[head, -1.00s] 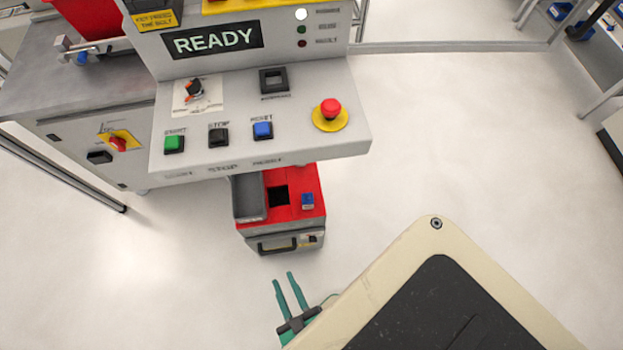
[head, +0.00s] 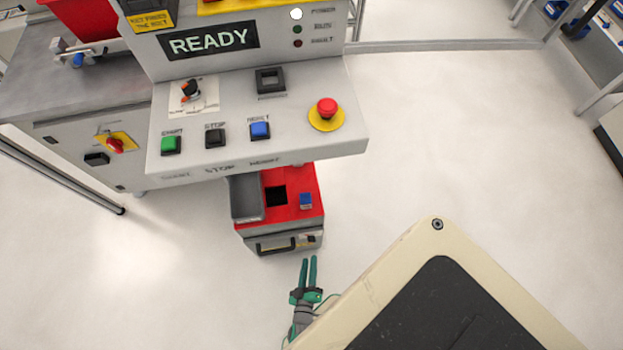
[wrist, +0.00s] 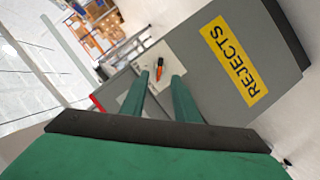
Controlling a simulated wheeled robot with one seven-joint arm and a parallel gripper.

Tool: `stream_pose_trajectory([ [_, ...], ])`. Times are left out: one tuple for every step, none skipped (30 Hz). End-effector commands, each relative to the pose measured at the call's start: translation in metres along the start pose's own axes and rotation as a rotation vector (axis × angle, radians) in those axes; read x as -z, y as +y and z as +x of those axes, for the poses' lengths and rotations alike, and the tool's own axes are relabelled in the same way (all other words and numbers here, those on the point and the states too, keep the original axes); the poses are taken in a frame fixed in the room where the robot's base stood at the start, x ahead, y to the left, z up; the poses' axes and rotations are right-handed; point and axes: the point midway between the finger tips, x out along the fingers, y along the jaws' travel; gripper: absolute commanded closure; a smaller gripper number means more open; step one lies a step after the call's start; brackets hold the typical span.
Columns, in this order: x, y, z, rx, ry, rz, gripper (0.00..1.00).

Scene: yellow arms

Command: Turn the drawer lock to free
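The drawer lock is a small orange and black knob (wrist: 160,62) on a pale plate on the grey front of the REJECTS unit, in the wrist view. In the head view this looks like the red-topped grey unit (head: 312,182) under the console, where the lock is too small to read. My gripper (head: 309,258) has green fingers and is in front of that unit, at its lower right. In the wrist view my gripper (wrist: 161,78) is open and empty. The knob appears between the fingertips, beyond them and apart. Which way the knob points is unclear.
The console (head: 340,90) overhangs the unit and carries buttons, a selector and a red emergency stop (head: 327,108). A yellow REJECTS label (wrist: 235,62) is beside the lock in the wrist view. A black handle (head: 276,245) is on the unit's front.

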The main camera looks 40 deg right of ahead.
Motion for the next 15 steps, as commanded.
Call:
stream_pose_trajectory([
  [0.001,0.001,0.01,-0.002,0.002,0.0,0.72],
  [0.001,0.001,0.015,-0.001,0.003,0.0,0.72],
  [0.001,0.001,0.023,-0.001,0.002,0.0,0.72],
  [0.001,0.001,0.029,-0.001,0.003,0.0,0.72],
  [0.001,0.001,0.034,-0.001,0.002,0.0,0.72],
  [0.001,0.001,0.042,-0.001,0.002,0.001,0.72],
  [0.001,0.001,0.046,-0.001,0.002,0.001,0.72],
  [0.001,0.001,0.051,-0.001,0.002,0.001,0.72],
  [0.001,0.001,0.057,0.0,0.002,0.001,0.72],
  [0.001,0.001,0.062,0.0,0.002,0.001,0.72],
  [0.001,0.001,0.066,0.0,0.002,0.001,0.72],
  [0.001,0.0,0.071,0.0,0.002,0.001,0.72],
  [0.001,0.0,0.074,0.001,0.002,0.001,0.72],
  [0.001,0.0,0.077,0.001,0.002,0.001,0.72],
  [0.001,0.0,0.081,0.001,0.002,0.002,0.72],
])
